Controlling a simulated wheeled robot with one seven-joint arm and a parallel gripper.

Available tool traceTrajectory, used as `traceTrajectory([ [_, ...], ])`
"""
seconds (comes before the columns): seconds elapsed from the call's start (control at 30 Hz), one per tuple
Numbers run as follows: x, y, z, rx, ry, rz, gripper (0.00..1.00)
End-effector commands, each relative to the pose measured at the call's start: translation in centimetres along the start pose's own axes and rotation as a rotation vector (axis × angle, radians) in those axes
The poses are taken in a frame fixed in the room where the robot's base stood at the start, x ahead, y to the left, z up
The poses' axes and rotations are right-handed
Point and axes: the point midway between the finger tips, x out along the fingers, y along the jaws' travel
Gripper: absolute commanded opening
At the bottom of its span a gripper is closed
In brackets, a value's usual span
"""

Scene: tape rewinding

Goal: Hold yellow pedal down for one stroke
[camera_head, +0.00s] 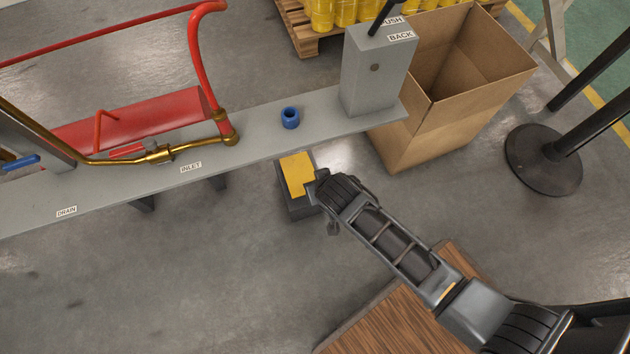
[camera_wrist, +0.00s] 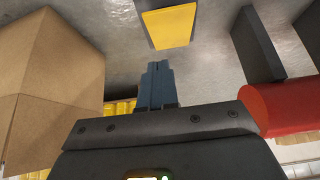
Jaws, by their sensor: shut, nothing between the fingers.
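The yellow pedal (camera_head: 297,174) sits on a dark base (camera_head: 300,207) on the floor, in front of the grey bench. It also shows at the top of the wrist view (camera_wrist: 172,26). My gripper (camera_wrist: 157,66) is shut and empty, its blue-grey fingers together and pointing toward the pedal. In the wrist view a small strip of floor shows between the fingertips and the pedal's near edge. I cannot tell the pedal's exact height or tilt.
The grey bench (camera_head: 255,128) with a blue ring (camera_head: 290,117) and a grey lever box (camera_head: 375,72) runs behind the pedal. An open cardboard box (camera_head: 440,115) stands to the right. A red cylinder (camera_wrist: 280,108) and dark bench legs are at right in the wrist view.

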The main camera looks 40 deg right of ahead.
Motion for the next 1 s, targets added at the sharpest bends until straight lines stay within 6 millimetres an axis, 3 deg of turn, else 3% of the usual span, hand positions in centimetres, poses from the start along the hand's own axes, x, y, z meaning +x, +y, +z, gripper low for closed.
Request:
traceTrajectory([
  [0.3, 0.1, 0.0, 0.0, 0.0, 0.0, 0.0, 0.0],
  [0.43, 0.9, 0.0, 0.1, 0.0, 0.0, 0.0, 0.0],
  [0.97, 10.8, 0.0, 0.1, 0.0, 0.001, 0.0, 0.0],
  [1.0, 11.1, 0.0, 1.0, -0.002, -0.003, 0.0, 0.0],
])
